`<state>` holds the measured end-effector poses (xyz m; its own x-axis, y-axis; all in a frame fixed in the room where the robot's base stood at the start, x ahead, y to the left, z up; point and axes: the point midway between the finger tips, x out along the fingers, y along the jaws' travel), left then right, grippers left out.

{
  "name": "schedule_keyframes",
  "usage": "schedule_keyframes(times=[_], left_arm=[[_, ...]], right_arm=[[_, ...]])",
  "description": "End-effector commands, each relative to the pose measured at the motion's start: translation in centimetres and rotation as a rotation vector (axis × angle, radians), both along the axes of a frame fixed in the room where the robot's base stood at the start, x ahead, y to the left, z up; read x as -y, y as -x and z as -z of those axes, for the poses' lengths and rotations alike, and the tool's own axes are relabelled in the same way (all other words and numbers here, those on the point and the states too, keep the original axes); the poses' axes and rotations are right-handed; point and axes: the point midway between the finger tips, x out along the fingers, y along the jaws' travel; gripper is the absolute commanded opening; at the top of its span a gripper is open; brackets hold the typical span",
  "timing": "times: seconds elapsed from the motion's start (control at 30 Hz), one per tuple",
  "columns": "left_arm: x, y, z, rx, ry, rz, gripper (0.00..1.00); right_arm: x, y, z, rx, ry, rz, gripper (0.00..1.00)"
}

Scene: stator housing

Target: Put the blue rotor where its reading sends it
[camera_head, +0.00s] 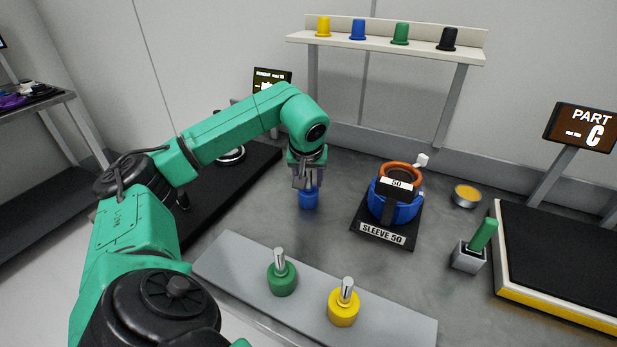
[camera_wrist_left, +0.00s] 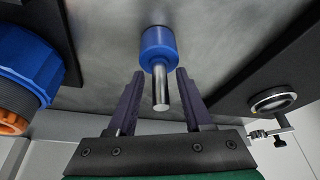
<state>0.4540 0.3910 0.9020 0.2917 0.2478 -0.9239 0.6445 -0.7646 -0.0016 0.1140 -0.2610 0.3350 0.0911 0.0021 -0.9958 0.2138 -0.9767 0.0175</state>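The blue rotor (camera_head: 309,199) is on the grey table at centre, below my left gripper (camera_head: 308,183). In the left wrist view the blue rotor (camera_wrist_left: 158,46) shows its bare metal shaft pointing toward the gripper. The left gripper's fingers (camera_wrist_left: 160,88) are open, one on each side of the shaft, with a gap on both sides. The blue stator housing (camera_head: 396,206) with an orange ring sits right of the rotor on a black base marked "SLEEVE 50"; a "50" tag is on it. The reading screen (camera_head: 270,78) at back left is partly hidden by my arm. My right gripper is out of view.
A grey strip (camera_head: 238,257) in front holds a green rotor (camera_head: 282,278) and a yellow rotor (camera_head: 344,305). A black tray (camera_head: 560,250) with a "PART C" screen (camera_head: 584,128) is at right. A green-handled tool (camera_head: 483,234) stands in a block. Coloured caps sit on a shelf (camera_head: 380,42).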

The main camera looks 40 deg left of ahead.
Motion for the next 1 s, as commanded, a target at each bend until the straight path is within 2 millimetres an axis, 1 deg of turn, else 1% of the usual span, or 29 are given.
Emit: schedule_keyframes(times=[0.07, 0.17, 0.23, 0.37, 0.4, 0.5, 0.6, 0.73, 1.0], left_arm=[[0.0, 0.0, 0.0, 0.0, 0.0, 0.0, 0.5], [0.1, 0.0, -0.6, 0.001, 0.0, 0.0, 0.5], [0.3, 0.3, -1.6, 0.004, 0.0, 0.001, 0.5], [1.2, 1.2, -4.9, 0.007, 0.0, 0.003, 0.5], [1.5, 1.6, -6.0, 0.007, 0.0, 0.003, 0.5], [2.2, 2.4, -8.6, 0.005, 0.0, 0.002, 0.5], [2.7, 3.0, -10.4, 0.003, 0.001, 0.001, 0.5], [3.0, 3.4, -11.4, 0.001, 0.001, 0.002, 0.5], [3.0, 3.5, -11.4, 0.0, 0.0, 0.0, 0.5]], right_arm=[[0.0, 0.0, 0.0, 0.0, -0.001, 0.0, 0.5], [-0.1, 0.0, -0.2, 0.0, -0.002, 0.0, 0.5], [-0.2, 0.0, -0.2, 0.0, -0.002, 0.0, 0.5], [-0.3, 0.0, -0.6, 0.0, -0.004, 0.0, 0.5], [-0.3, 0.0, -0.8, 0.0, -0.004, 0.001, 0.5], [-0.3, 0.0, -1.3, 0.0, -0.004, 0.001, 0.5], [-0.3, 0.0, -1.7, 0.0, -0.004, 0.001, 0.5], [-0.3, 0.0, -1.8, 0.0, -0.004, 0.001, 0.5], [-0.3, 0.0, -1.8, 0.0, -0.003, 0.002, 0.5]])
